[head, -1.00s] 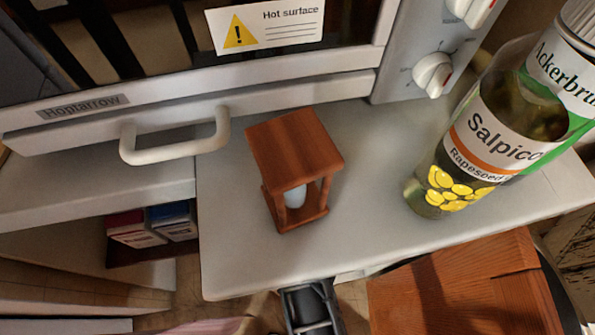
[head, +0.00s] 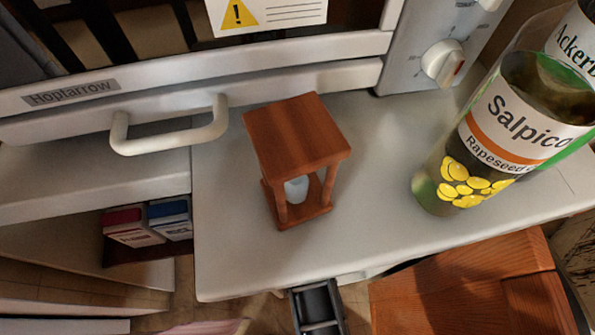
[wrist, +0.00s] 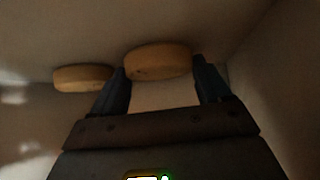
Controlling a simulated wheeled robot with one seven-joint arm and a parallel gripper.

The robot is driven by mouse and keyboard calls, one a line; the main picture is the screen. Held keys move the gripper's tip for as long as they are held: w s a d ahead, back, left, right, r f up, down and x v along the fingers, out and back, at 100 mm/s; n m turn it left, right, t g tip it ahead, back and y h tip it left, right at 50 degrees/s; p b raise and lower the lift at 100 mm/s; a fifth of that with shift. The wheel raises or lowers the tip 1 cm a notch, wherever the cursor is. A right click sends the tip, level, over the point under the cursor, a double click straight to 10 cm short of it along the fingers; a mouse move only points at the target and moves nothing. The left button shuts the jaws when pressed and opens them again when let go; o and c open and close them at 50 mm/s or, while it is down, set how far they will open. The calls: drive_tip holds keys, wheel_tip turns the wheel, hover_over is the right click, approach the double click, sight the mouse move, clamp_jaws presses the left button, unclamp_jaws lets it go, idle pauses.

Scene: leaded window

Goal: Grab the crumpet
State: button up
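In the wrist view a round, flat, tan-brown crumpet (wrist: 158,61) lies on a pale surface, directly ahead of my gripper (wrist: 159,70). The gripper is open, with one dark finger at each side of the crumpet's near edge. I cannot tell whether either finger touches it. A second similar round piece (wrist: 83,77) lies to the left, outside the left finger. Neither round piece shows in the head view.
A pale wall stands close on the right in the dim wrist view. In the head view, a wooden lantern-like stand (head: 296,135) and an oil bottle (head: 480,140) stand on a light counter (head: 380,180), before an oven with a handle (head: 170,140).

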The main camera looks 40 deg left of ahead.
drive_tip(key=c, duration=0.5)
drive_tip(key=shift+c, duration=0.2)
